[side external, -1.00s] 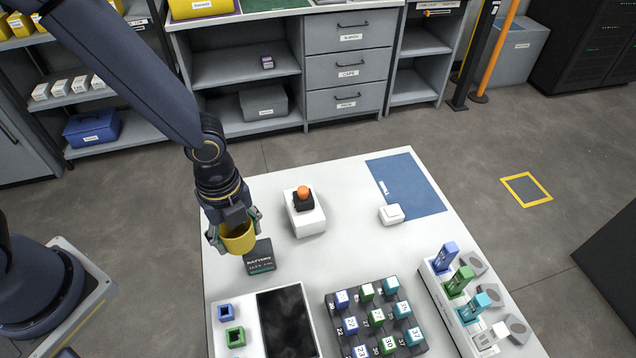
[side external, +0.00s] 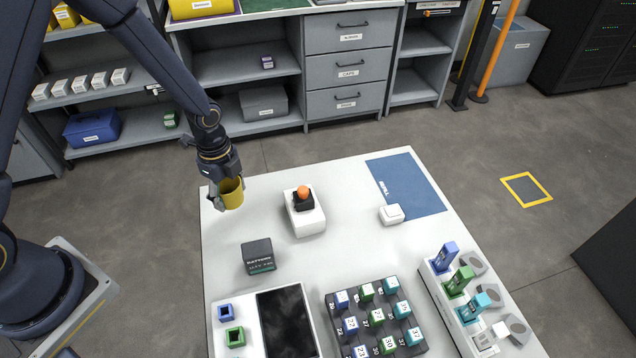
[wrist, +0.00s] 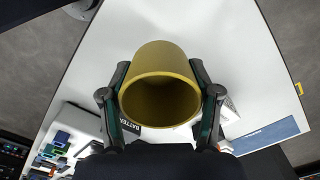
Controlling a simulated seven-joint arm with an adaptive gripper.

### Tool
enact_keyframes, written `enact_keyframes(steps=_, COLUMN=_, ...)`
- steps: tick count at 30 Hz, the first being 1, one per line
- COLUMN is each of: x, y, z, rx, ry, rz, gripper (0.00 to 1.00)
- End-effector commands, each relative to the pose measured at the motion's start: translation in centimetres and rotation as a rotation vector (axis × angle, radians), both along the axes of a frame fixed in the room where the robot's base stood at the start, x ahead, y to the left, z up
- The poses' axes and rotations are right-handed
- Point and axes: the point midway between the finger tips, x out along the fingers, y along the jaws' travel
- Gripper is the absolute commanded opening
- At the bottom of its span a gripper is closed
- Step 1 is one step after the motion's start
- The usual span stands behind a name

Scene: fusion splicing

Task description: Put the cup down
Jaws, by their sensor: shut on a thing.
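The yellow cup (side external: 232,194) is at the far left corner of the white table in the side external view. My gripper (side external: 222,197) is shut on it. In the wrist view the cup (wrist: 160,88) sits between the two fingers of my gripper (wrist: 160,100), one on each side, with its open mouth toward the camera and its inside dark. I cannot tell whether the cup's base touches the table.
The white table (side external: 330,185) has clear room around the cup. A dark battery box (side external: 258,256) stands nearer the front. A white box with an orange button (side external: 305,212) stands to the right. A blue mat (side external: 408,186) lies at the back right.

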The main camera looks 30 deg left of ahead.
Motion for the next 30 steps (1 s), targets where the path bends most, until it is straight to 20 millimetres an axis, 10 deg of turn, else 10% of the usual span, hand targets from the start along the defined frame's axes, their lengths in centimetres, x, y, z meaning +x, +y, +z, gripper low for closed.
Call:
enact_keyframes(steps=15, x=2.4, y=-0.2, z=-5.7, rx=0.000, ry=-0.001, rz=-0.001, gripper=0.21)
enact_keyframes(steps=27, x=2.5, y=-0.2, z=-6.2, rx=0.000, ry=-0.002, rz=0.001, gripper=0.21)
enact_keyframes(steps=28, x=2.5, y=-0.2, z=-6.2, rx=0.000, ry=-0.002, rz=0.001, gripper=0.64)
enact_keyframes(steps=30, x=2.5, y=-0.2, z=-6.2, rx=-0.001, ry=-0.003, rz=0.001, gripper=0.71)
